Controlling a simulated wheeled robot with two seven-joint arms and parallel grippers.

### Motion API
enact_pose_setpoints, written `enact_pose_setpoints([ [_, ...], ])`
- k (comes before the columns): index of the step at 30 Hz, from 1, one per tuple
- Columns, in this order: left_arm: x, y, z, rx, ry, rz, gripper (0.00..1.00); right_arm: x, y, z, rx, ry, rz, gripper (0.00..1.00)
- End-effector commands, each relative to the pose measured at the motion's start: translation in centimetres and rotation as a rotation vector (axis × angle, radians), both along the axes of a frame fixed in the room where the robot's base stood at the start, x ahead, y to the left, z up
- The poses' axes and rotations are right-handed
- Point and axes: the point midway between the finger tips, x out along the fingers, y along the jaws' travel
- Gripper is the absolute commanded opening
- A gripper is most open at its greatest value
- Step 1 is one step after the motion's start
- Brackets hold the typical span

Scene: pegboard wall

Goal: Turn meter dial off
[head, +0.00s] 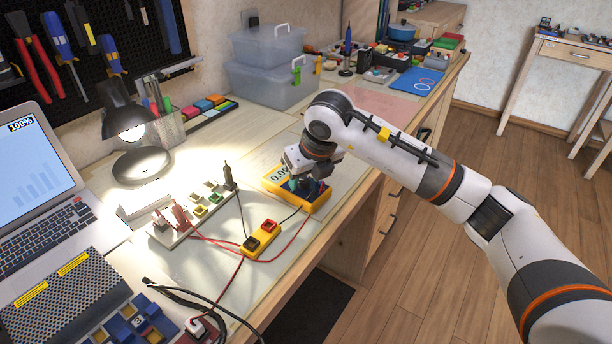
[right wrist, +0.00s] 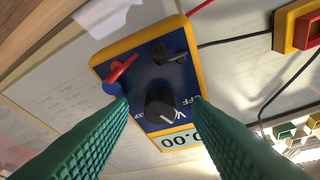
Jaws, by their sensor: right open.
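The meter (head: 309,206) is a yellow-edged box with a blue face, lying on the workbench near its front edge. In the right wrist view its black dial (right wrist: 160,106) sits in the middle of the blue face (right wrist: 143,77), and its pale display (right wrist: 185,141) shows zeros, partly cut off. A red plug (right wrist: 121,69) and a black plug (right wrist: 168,54) are in its sockets. My right gripper (right wrist: 161,112) is open, its green fingers on either side of the dial with gaps visible. In the head view the right gripper (head: 305,184) hides much of the meter. My left gripper is not in view.
A yellow block (head: 262,240) with red and black sockets lies left of the meter, joined by wires. A white strip with switches (head: 200,213), a lamp (head: 131,130) and a laptop (head: 45,190) stand farther left. Clear storage boxes (head: 268,82) stand behind.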

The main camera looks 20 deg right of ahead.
Motion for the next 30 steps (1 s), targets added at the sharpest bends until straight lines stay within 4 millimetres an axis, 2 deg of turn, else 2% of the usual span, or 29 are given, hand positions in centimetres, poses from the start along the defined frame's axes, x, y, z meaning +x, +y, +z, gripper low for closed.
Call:
enact_pose_setpoints([
  [4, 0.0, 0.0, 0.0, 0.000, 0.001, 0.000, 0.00, 0.0, 0.0, 0.0, 0.000, 0.000, 0.000, 0.45],
  [5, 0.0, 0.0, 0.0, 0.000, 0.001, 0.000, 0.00, 0.0, 0.0, 0.0, 0.000, 0.000, 0.000, 0.42],
  [12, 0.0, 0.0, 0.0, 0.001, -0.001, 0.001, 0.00, 0.0, 0.0, 0.0, 0.001, 0.000, 0.000, 0.02],
  [13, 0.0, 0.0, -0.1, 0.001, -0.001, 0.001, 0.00, 0.0, 0.0, 0.0, 0.001, 0.000, 0.000, 0.00],
  [23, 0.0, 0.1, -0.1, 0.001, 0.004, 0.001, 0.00, 0.0, -0.1, 0.0, 0.000, 0.000, 0.056, 0.00],
  [30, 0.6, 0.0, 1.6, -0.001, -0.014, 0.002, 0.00, 0.1, -0.3, 0.0, 0.001, -0.001, 0.214, 0.00],
])
